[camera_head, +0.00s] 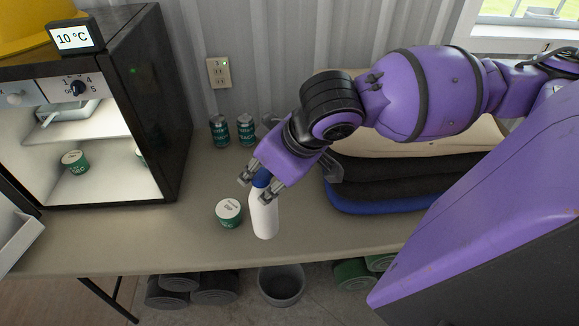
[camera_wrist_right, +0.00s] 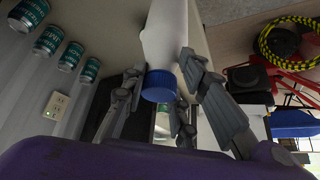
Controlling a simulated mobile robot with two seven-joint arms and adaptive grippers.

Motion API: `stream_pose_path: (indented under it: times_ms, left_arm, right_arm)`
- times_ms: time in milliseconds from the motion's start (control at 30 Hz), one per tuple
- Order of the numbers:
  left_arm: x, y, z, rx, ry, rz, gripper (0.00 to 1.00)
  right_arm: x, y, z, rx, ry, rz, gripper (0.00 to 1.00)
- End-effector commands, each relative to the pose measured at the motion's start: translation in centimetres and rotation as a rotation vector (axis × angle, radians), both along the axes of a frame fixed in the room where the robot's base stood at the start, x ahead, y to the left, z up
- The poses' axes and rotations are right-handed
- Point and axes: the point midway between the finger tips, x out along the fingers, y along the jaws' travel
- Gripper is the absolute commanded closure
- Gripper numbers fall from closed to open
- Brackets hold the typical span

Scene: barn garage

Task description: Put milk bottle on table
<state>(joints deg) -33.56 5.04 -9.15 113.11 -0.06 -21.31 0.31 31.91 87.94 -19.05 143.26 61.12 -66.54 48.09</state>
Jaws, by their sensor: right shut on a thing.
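The milk bottle (camera_head: 264,218) is white with a blue cap. My right gripper (camera_head: 256,187) is shut on it near the cap, and the bottle hangs nearly upright below the fingers. Its base shows over the table (camera_head: 180,236) close to the front edge; I cannot tell whether it touches the top. In the right wrist view the white bottle body (camera_wrist_right: 168,30) and blue cap (camera_wrist_right: 159,86) show between the fingers. My left gripper is in neither view.
A green-and-white tub (camera_head: 229,213) stands just left of the bottle. Green cans (camera_head: 246,130) stand at the back wall. An open small fridge (camera_head: 160,110) is at left. Folded dark cloths (camera_head: 375,185) lie to the right. Table room is clear left of the tub.

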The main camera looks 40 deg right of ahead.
Motion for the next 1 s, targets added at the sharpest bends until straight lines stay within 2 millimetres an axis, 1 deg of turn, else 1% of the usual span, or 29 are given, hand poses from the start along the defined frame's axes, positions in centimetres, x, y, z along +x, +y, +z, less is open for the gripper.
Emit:
stream_pose_path:
  times_ms: [33, 133, 200, 467, 600, 733, 900, 1000]
  left_arm:
    - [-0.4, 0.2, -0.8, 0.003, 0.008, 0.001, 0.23]
    - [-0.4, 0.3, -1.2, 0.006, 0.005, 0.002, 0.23]
    - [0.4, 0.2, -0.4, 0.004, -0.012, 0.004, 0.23]
    - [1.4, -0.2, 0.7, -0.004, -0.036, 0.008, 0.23]
    - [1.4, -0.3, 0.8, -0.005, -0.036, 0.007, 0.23]
    - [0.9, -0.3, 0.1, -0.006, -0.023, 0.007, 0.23]
    - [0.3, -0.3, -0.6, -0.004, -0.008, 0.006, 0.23]
    - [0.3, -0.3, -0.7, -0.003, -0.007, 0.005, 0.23]
  right_arm:
    - [0.2, -0.3, -0.7, -0.003, 0.004, 0.0, 1.0]
    - [0.5, -0.6, -0.7, -0.003, 0.001, 0.002, 1.0]
    - [1.0, -1.3, -0.6, 0.0, -0.001, -0.003, 1.0]
    - [3.1, -4.2, -2.0, 0.0, -0.004, -0.002, 1.0]
    - [4.6, -6.4, -3.2, 0.0, -0.004, -0.003, 1.0]
    - [5.5, -7.7, -5.7, 0.001, -0.001, -0.001, 1.0]
    - [6.5, -9.0, -7.7, 0.002, -0.003, 0.0, 1.0]
    - [6.8, -9.4, -8.1, 0.002, -0.005, 0.002, 1.0]
